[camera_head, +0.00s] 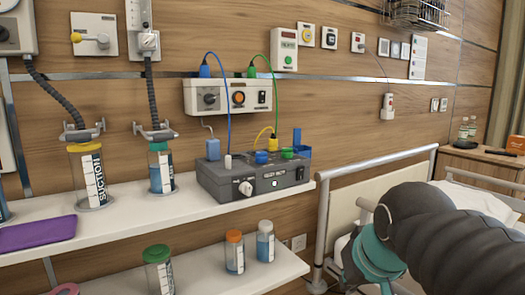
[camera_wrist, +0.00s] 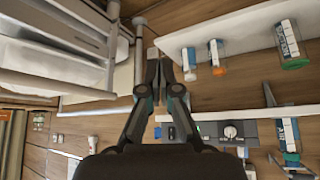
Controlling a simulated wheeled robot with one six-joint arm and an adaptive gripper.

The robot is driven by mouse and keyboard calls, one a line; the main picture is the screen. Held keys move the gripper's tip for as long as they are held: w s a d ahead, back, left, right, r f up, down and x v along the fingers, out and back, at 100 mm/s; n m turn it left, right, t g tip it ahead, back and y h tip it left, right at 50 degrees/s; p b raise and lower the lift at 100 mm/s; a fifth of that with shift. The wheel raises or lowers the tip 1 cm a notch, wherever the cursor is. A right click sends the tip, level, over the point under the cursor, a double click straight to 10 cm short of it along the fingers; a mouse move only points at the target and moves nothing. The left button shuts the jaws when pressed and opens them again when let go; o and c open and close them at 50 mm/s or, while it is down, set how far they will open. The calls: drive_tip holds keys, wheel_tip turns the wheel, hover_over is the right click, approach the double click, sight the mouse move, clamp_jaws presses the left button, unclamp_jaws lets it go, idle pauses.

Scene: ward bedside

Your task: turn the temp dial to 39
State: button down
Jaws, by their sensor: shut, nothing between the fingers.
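A dark grey control box (camera_head: 290,186) stands on the upper white shelf, with a pale knob (camera_head: 246,188) on its front face. The same knob (camera_wrist: 230,131) shows in the wrist view, lower right of my gripper. Another dial (camera_head: 210,98) sits on the white wall unit above. The markings are too small to read, so I cannot tell which is the temp dial or where it points. My gripper (camera_wrist: 168,66) is shut and empty, apart from the control box. In the head view my arm is at the lower right and the fingers are not visible.
Several capped jars stand on the lower shelf (camera_head: 205,275). A bed rail (camera_head: 328,215) stands right of the shelves.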

sight(257, 159)
drive_tip(key=w+a+r+n+t+y+p, duration=0.1)
drive_tip(key=w+a+r, duration=0.5)
drive_tip(key=w+r, duration=0.35)
drive_tip(key=w+a+r+n+t+y, duration=0.1)
drive_tip(key=w+a+r+n, duration=0.1)
drive_tip(key=w+a+r, duration=0.75)
drive_tip(key=x, duration=0.2)
drive_tip(key=d+x, duration=0.1)
drive_tip(key=x, duration=0.4)
drive_tip(key=shift+w+d, duration=0.25)
drive_tip(key=shift+d, duration=0.05)
drive_tip(key=shift+w+a+r, duration=0.1)
drive_tip(key=shift+w+a, duration=0.05)
drive_tip(key=shift+w, duration=0.4)
drive_tip(key=shift+w+a+r, duration=0.1)
drive_tip(key=shift+w+a, duration=0.1)
drive_tip(key=shift+w, duration=0.35)
drive_tip(key=shift+w+a+p, duration=0.25)
drive_tip(key=shift+w+p, duration=0.05)
drive_tip(key=shift+w, duration=0.45)
drive_tip(key=shift+s+a+m, duration=0.1)
drive_tip(key=shift+a+m, duration=0.05)
drive_tip(key=shift+m, duration=0.15)
